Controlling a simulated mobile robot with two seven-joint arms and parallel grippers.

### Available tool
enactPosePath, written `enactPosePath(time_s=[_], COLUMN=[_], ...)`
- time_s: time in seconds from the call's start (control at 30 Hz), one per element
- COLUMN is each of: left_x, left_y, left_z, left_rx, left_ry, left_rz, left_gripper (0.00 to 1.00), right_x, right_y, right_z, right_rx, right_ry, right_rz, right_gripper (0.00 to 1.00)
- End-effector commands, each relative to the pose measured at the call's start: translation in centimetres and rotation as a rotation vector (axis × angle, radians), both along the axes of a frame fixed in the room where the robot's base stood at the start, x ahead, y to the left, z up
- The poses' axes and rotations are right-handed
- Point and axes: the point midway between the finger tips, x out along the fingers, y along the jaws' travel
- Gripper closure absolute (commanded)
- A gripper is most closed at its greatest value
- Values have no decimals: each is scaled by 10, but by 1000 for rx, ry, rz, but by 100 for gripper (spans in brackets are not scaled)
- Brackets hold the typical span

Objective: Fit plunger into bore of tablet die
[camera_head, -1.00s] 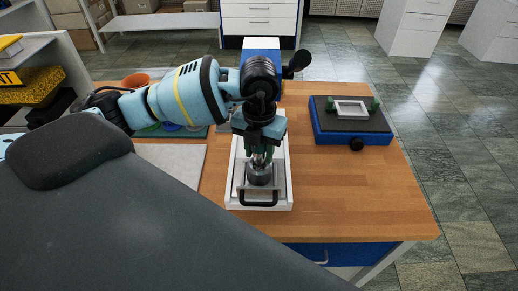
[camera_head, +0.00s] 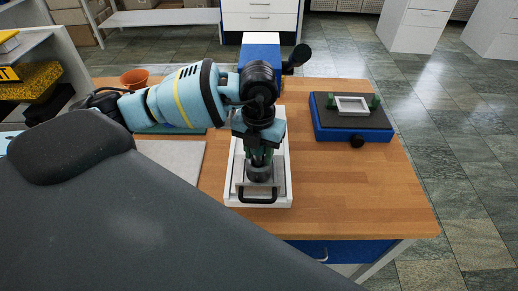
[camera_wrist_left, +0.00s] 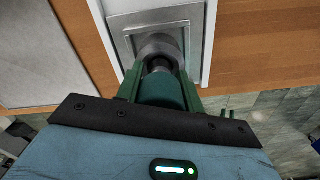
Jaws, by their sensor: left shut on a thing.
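The tablet die is a grey metal cylinder (camera_head: 260,173) standing on a metal plate in a white press base. In the left wrist view the die (camera_wrist_left: 160,46) shows as a round grey body. My left gripper (camera_head: 259,155) points down over the die, its green fingers shut on the plunger. The plunger (camera_wrist_left: 162,91) shows as a teal cylinder between the fingers in the left wrist view, with a dark lower end at the die's mouth. The fingers hide much of it, and I cannot tell how deep it sits. My right gripper is not in view.
The white base (camera_head: 283,187) with a black front handle (camera_head: 261,198) stands on the wooden table (camera_head: 335,195). A blue device with a dark top (camera_head: 352,120) stands at the right. An orange bowl (camera_head: 134,79) is at the back left. The table's right side is largely clear.

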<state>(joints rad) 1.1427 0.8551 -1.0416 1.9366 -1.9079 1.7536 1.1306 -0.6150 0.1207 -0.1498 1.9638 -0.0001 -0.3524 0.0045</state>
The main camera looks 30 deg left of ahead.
Motion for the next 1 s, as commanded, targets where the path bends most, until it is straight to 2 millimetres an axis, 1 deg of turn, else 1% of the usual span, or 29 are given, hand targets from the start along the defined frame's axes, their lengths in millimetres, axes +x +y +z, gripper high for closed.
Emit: enactPosePath(time_s=[0.37, 0.4, 0.57, 0.6, 0.87, 1.0], left_x=[0, 0, 0, 0, -1, 0], left_y=[0, 0, 0, 0, 1, 0], left_z=[-8, -8, -9, -9, -10, 4], left_rx=[0, 0, 1, 1, 1, 0], left_ry=[1, 0, 1, 1, 4, 0], left_rz=[0, 0, 0, 0, 1, 1], left_gripper=[92, 60, 39, 37, 37, 37], right_x=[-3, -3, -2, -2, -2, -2], right_y=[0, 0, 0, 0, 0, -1], right_z=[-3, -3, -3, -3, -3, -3], right_rx=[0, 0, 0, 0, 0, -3], right_ry=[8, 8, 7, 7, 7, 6], right_rz=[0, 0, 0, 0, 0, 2], right_gripper=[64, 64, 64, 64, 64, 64])
